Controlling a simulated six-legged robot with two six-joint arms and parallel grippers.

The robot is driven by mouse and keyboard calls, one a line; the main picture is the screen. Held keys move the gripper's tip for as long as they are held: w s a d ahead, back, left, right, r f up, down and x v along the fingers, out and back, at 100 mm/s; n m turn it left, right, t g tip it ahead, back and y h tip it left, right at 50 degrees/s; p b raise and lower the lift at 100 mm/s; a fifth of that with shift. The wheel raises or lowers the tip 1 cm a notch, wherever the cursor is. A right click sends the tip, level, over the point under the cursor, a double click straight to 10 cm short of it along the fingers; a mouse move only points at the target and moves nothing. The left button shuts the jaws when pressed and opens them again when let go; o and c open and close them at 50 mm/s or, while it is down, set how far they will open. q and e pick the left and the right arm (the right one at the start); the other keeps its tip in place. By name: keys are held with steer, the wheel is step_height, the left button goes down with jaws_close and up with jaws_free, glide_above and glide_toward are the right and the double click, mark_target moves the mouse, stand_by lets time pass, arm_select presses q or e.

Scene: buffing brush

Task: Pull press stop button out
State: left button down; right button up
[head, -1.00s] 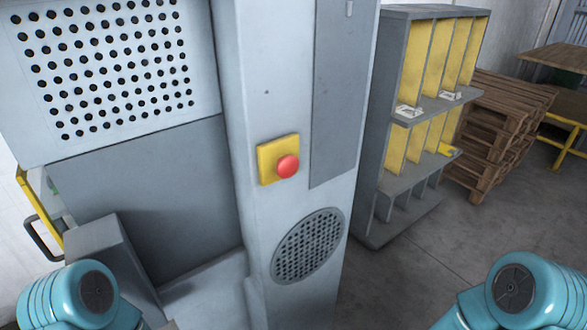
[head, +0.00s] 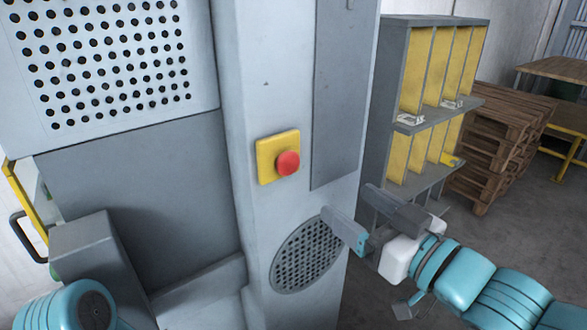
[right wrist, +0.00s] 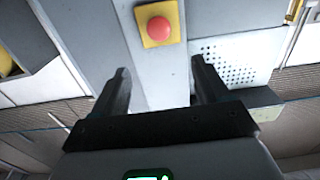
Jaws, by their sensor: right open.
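The red stop button (head: 288,163) sits on a yellow square plate (head: 266,158) on the front of a grey machine column (head: 285,100). In the right wrist view the button (right wrist: 159,28) shows at the top, beyond the fingertips. My right gripper (head: 350,206) is open and empty, below and to the right of the button, in front of the round vent. Its two fingers (right wrist: 160,78) are apart in the right wrist view, and nothing is between them. My left gripper is out of view; only part of my left arm shows at the lower left.
A round perforated vent (head: 300,258) is below the button. A perforated panel (head: 105,60) is at the left. A grey and yellow shelf (head: 405,60) and wooden pallets (head: 500,130) stand at the right. The space in front of the button is clear.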

mark_target(291, 163)
steer(key=p+x, duration=0.1)
steer(key=x, duration=1.4)
steer(key=shift+w+a+f, duration=0.1)
steer(key=shift+w+f, duration=0.05)
steer(key=shift+w, duration=0.1)
